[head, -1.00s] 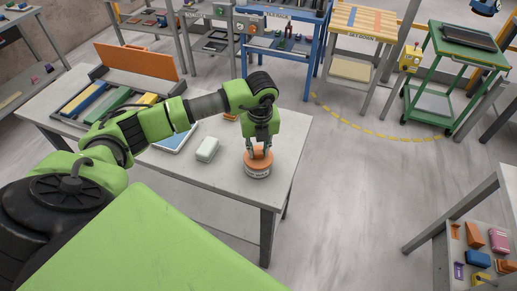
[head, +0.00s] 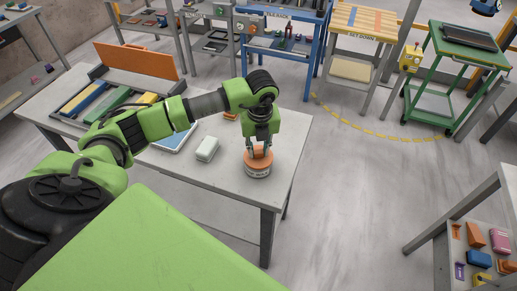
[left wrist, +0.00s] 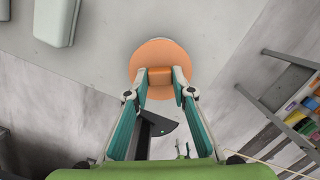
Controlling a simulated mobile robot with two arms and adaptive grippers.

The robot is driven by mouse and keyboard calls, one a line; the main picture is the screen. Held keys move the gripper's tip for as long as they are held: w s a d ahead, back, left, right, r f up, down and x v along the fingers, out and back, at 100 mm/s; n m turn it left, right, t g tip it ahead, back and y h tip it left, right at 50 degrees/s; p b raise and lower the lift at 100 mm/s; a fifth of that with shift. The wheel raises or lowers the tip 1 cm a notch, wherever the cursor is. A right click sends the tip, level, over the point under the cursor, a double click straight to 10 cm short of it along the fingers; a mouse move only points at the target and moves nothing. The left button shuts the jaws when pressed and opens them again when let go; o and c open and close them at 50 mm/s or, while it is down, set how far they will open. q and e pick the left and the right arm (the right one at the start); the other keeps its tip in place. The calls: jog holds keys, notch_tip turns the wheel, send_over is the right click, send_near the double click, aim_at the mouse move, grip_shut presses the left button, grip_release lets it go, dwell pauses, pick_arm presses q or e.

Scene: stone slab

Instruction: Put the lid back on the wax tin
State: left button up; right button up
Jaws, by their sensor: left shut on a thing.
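The wax tin (head: 257,171) is a round, pale tin with dark lettering on its side, standing upright near the right end of the stone slab table (head: 215,185). The orange lid (head: 262,156) is at the tin's top; in the left wrist view it is an orange disc (left wrist: 150,56) with a raised grip block. My left gripper (head: 258,152) points down from above, its fingers shut on the lid's grip block. The lid covers the tin's opening from above; whether it is fully seated I cannot tell. My right gripper is not in view.
A white block (head: 207,149) and a blue-edged tray (head: 174,139) lie left of the tin. An open case with an orange lid (head: 140,61) and coloured bars stands farther back left. The table's right edge is close to the tin.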

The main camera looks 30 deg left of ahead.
pick_arm(q)
jog(key=shift+f, duration=0.15)
dwell(0.6)
dwell(0.4)
jog(key=shift+b, duration=0.4)
jog(key=o, duration=1)
jog(key=shift+c, duration=0.2)
jog(key=o, duration=0.5)
